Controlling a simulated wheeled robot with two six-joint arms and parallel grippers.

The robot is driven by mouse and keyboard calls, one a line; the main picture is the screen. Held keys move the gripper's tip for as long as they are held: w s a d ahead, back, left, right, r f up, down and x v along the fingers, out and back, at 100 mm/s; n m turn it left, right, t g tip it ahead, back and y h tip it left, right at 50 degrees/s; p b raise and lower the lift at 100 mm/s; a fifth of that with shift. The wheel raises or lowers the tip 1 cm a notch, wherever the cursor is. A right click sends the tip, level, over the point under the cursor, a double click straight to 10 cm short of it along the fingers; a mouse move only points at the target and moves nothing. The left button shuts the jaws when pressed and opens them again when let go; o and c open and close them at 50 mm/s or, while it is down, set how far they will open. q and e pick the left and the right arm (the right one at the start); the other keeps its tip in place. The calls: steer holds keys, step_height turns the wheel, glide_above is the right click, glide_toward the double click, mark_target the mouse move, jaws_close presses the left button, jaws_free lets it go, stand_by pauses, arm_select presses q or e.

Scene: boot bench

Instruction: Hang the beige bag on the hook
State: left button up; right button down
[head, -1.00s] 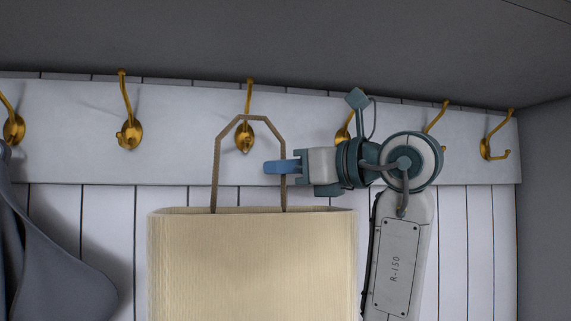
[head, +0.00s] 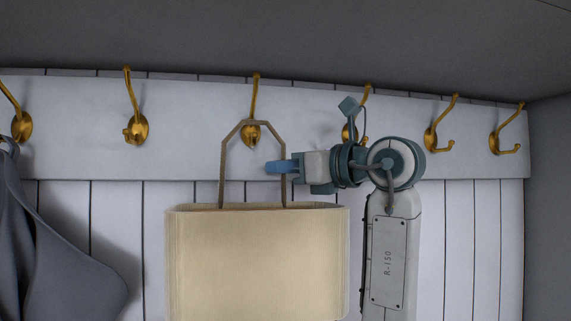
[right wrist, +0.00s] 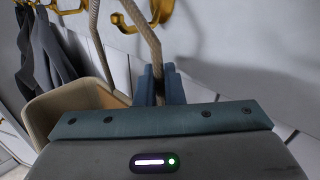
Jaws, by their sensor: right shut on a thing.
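The beige bag (head: 258,262) hangs upright below its brown loop handle (head: 222,165) in the head view. My right gripper (head: 280,167) comes from the right and is shut on the right side of the handle. The right wrist view shows the gripper fingers (right wrist: 160,88) closed around the handle strap, with the bag's open top (right wrist: 75,105) below. A gold hook (head: 252,132) is behind the handle's top in the head view. Whether the handle touches that hook cannot be told. My left gripper is not in view.
More gold hooks line the white board, including one to the left (head: 136,128) and ones to the right (head: 434,138). A grey garment (head: 60,245) hangs at the far left. A dark shelf (head: 290,40) overhangs the board.

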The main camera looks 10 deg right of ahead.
steer(key=shift+w, duration=0.65)
steer(key=shift+w+f, duration=0.5)
steer(key=shift+f, duration=0.15)
steer(key=shift+w+f+b, duration=0.1)
steer(key=shift+f+b, duration=0.25)
steer(key=shift+b, duration=0.1)
steer(key=shift+f, duration=0.1)
steer(key=c, duration=1.6)
jaws_free()
steer(key=shift+o, duration=0.7)
steer(key=shift+s+a+r, duration=0.2)
steer(key=shift+s, duration=0.1)
steer(key=shift+w+d+f, duration=0.1)
steer(key=shift+d, duration=0.05)
